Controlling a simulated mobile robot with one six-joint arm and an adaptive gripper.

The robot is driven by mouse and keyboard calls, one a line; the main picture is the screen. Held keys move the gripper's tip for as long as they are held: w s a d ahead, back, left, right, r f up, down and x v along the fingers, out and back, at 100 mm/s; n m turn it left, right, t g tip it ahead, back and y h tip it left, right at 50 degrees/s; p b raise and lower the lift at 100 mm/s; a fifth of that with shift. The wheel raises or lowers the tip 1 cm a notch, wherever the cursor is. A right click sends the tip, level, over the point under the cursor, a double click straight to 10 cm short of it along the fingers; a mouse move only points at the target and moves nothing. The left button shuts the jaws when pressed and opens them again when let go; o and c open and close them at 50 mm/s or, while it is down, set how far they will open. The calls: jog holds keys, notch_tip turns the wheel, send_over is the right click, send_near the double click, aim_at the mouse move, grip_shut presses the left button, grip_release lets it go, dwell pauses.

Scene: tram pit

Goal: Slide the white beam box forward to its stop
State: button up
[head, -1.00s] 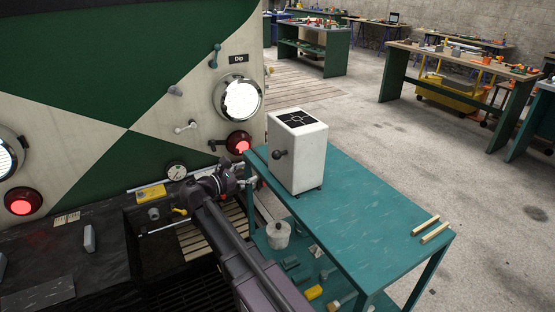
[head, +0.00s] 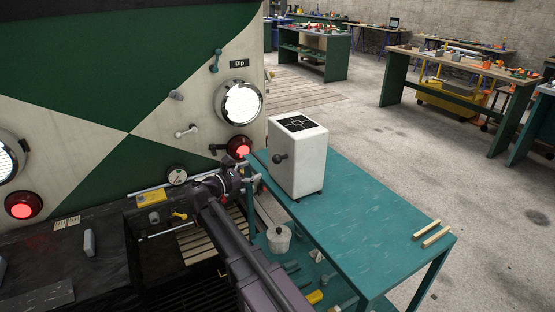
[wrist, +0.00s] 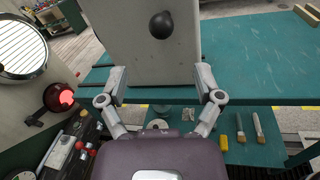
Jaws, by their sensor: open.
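The white beam box (head: 311,165) stands upright on the near left part of a teal table (head: 375,220). It has a black target mark on its top and a dark round knob (head: 280,158) on the side facing left. In the wrist view the box (wrist: 140,50) fills the upper middle, with the knob (wrist: 161,25) near the top edge. My gripper (head: 255,171) is at the table's left edge, low beside the box. In the wrist view my gripper (wrist: 160,82) is open and empty, its fingers apart and pointing at the lower part of the box.
A green and cream tram front (head: 130,100) with a lit headlamp (head: 238,102) and red lamps stands to the left. The table's lower shelf holds a pot (head: 278,238) and brushes. Two wooden strips (head: 431,233) lie at the table's right end. The table's middle is clear.

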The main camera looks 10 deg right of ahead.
aim_at(277, 159)
jog(key=x, duration=1)
jog(key=shift+d+f, duration=0.1)
jog(key=shift+f, duration=0.05)
jog(key=shift+w+d+f, duration=0.1)
jog(key=shift+w+d, duration=0.15)
jog(key=shift+w, duration=0.05)
jog(key=shift+s, duration=0.1)
grip_shut()
